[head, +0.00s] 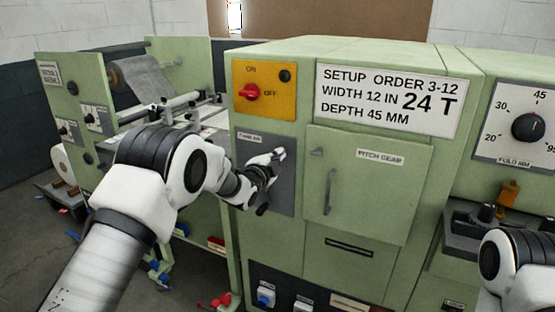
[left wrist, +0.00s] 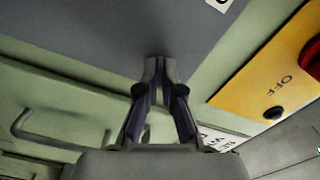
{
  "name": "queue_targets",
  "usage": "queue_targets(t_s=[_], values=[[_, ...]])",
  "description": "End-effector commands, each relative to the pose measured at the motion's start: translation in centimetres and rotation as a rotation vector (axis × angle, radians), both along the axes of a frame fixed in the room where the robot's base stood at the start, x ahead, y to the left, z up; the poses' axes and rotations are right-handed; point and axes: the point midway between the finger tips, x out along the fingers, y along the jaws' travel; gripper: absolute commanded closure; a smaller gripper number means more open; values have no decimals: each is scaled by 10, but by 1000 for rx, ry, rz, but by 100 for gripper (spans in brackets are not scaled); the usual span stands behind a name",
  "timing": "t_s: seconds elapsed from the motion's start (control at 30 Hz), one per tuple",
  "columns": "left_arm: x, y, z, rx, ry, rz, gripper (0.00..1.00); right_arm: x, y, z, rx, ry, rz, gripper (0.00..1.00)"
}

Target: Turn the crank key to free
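The grey panel (head: 280,199) with a small label, too small to read surely, is on the front of the green machine, below the yellow ON/OFF plate. My left gripper (head: 277,156) is in front of this panel, its fingertips close to the surface. In the left wrist view my left gripper (left wrist: 160,78) has its fingertips drawn together in front of the grey panel (left wrist: 75,35). I see nothing clearly held between them. I cannot make out the crank key; the gripper may hide it. My right gripper is out of view.
The yellow plate (head: 277,104) carries a red switch (head: 250,92). Right of the panel is the pitch gear door (head: 395,190) with a protruding handle (head: 329,192). A dial (head: 528,127) is at the far right. A roll machine (head: 72,92) stands at left.

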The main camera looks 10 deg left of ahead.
Motion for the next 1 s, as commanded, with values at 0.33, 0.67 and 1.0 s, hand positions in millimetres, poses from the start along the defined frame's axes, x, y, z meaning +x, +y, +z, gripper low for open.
queue_targets(t_s=[0.33, 0.67, 1.0], values=[[0, 0, 1, -320, 73, -1, 100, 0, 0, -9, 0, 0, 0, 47], [1, 0, 3, -624, 145, -1, 100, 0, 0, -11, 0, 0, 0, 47], [1, 0, 3, -919, 215, -2, 100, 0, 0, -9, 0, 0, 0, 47]])
